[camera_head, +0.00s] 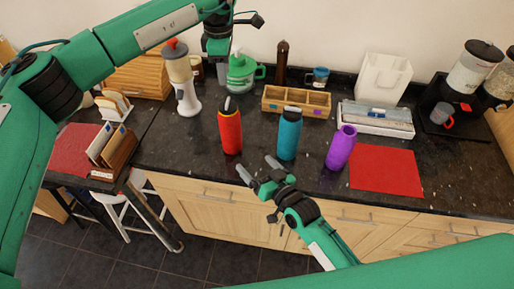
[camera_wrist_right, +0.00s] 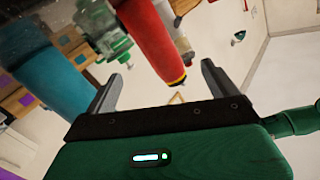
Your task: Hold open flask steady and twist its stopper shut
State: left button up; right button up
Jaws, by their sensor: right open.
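A purple flask (camera_head: 341,148) with an open top stands at the right of a row on the dark counter. The right wrist view shows the red flask (camera_wrist_right: 153,40) beyond the open fingers, and the teal flask (camera_wrist_right: 45,65) at left. My left gripper (camera_head: 250,18) is high near the wall; its jaw state is unclear.
A red mat (camera_head: 386,170) lies right of the purple flask. A wooden divided box (camera_head: 296,101) and a grey-white tray (camera_head: 376,119) are behind the flasks. A green jug (camera_head: 241,74) and a white grinder (camera_head: 184,80) stand at the back left. A letter rack (camera_head: 114,150) is at left.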

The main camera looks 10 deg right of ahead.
aim_at(226, 102)
jog(key=w+a+r+n, duration=0.1)
jog(key=w+a, duration=0.1)
jog(key=w, duration=0.3)
jog(key=w+a+r+n+y, duration=0.1)
jog(key=w+a+n, duration=0.1)
jog(key=w, duration=0.4)
jog(key=w+a+n, duration=0.1)
jog(key=w+a, duration=0.2)
jog(key=w, duration=0.2)
jog(key=shift+w+r+n+y, duration=0.25)
jog(key=shift+r+n+y, duration=0.05)
jog(key=shift+r+n, duration=0.1)
jog(key=c, duration=1.3)
pick_arm(q)
jog(key=o, duration=0.7)
jog(key=shift+a, duration=0.2)
jog(key=w+a+r+g+h, duration=0.1)
jog(key=a+h, duration=0.3)
jog(key=a, duration=0.1)
jog(key=shift+m, duration=0.3)
jog(key=x, duration=1.1)
jog(key=shift+d, duration=0.25)
